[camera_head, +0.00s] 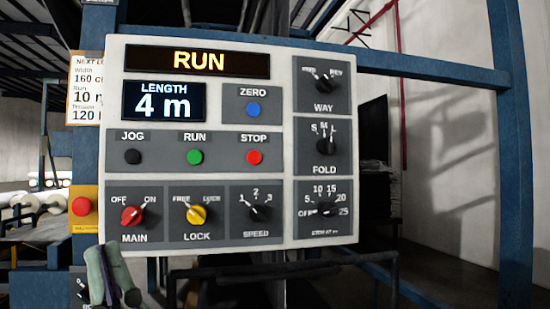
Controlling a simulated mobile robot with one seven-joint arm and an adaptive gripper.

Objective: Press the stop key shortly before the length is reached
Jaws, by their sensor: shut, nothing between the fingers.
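The control panel (216,266) faces me. Its top display (198,61) reads RUN, and the length display (164,101) reads 4 m. The red STOP key (254,157) sits right of the green RUN key (194,157) and the black JOG key (132,157). A partly cut-off card (88,92) at the left reads width 160, run 10 and a number starting 120. My gripper (104,249) is at the lower left, below the MAIN switch, shut and empty, well away from the STOP key. Its lower part is cut off.
The blue ZERO key (253,109) is above STOP. MAIN (132,216), LOCK (197,215) and SPEED (261,214) knobs lie below. WAY (323,84), FOLD (324,146) and another knob (324,210) are at right. A red button on a yellow box (82,206) stands near my gripper.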

